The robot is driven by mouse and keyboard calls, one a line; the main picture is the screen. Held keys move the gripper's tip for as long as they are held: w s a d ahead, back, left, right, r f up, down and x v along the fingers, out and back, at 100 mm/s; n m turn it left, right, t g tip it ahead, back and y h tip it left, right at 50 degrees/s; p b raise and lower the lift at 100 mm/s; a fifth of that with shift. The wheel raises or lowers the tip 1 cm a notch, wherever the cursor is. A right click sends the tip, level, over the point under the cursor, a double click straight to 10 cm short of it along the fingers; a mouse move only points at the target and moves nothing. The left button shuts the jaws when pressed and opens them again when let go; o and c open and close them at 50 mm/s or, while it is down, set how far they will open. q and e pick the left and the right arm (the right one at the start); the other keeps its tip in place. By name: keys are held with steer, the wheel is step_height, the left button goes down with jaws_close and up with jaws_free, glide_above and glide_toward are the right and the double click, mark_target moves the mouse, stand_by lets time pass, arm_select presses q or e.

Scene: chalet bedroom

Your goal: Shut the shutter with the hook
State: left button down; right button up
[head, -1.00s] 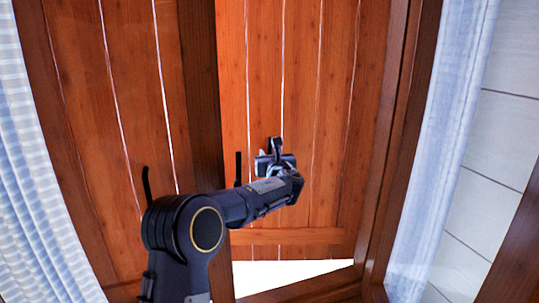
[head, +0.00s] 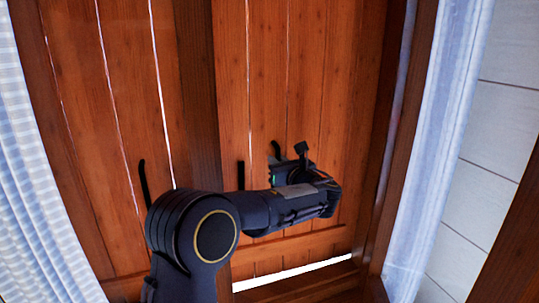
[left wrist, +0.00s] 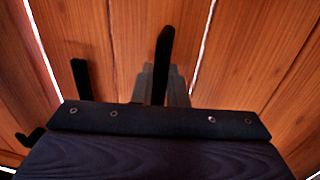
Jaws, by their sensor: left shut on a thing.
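The right wooden shutter leaf (head: 338,100) stands almost flush in the window frame, with a thin bright gap along its bottom edge. My left gripper (head: 288,158) is in front of this leaf. In the left wrist view, its fingers (left wrist: 160,84) are shut on an upright black handle (left wrist: 164,50). A straight black bar (head: 241,175) stands upright to the left of the gripper and also shows in the left wrist view (left wrist: 80,80). A black hook-shaped piece (head: 145,183) is on the left shutter leaf (head: 85,120). My right gripper is not in view.
A dark wooden post (head: 201,90) stands between the leaves. The window frame (head: 400,140) closes in the right side. Checked curtains hang at the left (head: 45,220) and right (head: 436,150). A pale wall (head: 500,140) lies at far right.

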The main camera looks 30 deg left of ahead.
arm_select(q)
steer(key=shift+v, duration=0.9)
steer(key=shift+w+f, duration=0.1)
steer(key=shift+f, duration=0.05)
steer(key=c, duration=1.8)
jaws_free()
steer(key=shift+d, duration=0.1)
steer(key=shift+o, duration=1.2)
steer(key=shift+d+r, duration=0.15)
steer(key=shift+r, duration=0.05)
steer(key=shift+f, duration=0.1)
